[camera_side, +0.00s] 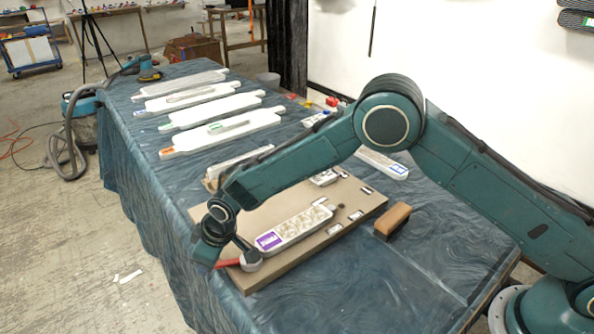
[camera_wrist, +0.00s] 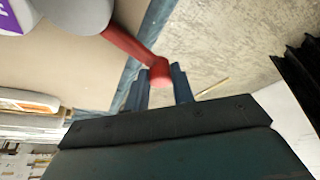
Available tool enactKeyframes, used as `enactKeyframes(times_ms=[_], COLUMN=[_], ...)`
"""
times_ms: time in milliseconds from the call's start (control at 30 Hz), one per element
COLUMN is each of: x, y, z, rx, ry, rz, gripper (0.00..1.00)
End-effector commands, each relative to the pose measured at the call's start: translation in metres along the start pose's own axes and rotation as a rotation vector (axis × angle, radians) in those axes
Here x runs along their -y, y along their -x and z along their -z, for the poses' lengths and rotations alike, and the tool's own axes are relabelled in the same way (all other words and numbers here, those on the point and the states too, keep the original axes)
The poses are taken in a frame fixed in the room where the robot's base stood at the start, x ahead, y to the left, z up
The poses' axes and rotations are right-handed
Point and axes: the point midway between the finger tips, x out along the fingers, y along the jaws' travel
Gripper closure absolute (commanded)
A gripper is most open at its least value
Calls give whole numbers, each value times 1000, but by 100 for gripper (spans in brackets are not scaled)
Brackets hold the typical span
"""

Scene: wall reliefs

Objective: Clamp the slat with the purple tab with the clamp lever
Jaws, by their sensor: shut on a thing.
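The slat with the purple tab (camera_side: 297,228) lies on the brown board and carries a pale relief. Its purple tab (camera_side: 268,241) is at the near left end and shows partly in the wrist view (camera_wrist: 22,14). The clamp lever (camera_side: 229,263) is red and joins a grey round clamp head (camera_side: 251,262) beside the purple tab's end. Whether the head presses on the slat, I cannot tell. In the wrist view the red lever (camera_wrist: 132,46) runs to my gripper (camera_wrist: 162,82), whose fingers are shut on its end. My gripper (camera_side: 217,262) is at the board's left edge.
The board (camera_side: 365,205) lies on a cloth-covered table (camera_side: 340,290). A brown-topped block (camera_side: 393,220) stands right of the board. Several white slats (camera_side: 222,130) lie farther back, and another with a blue tab (camera_side: 382,163) lies behind my arm. The front cloth is clear.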

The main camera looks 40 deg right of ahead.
Motion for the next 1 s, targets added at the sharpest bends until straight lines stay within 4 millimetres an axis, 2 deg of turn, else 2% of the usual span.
enactKeyframes(times_ms=[500, 1000], x=[23, 28], y=[10, 12], z=[-20, -26], rx=[-15, -17], ry=[381, 467], rz=[158, 192], gripper=[100, 100])
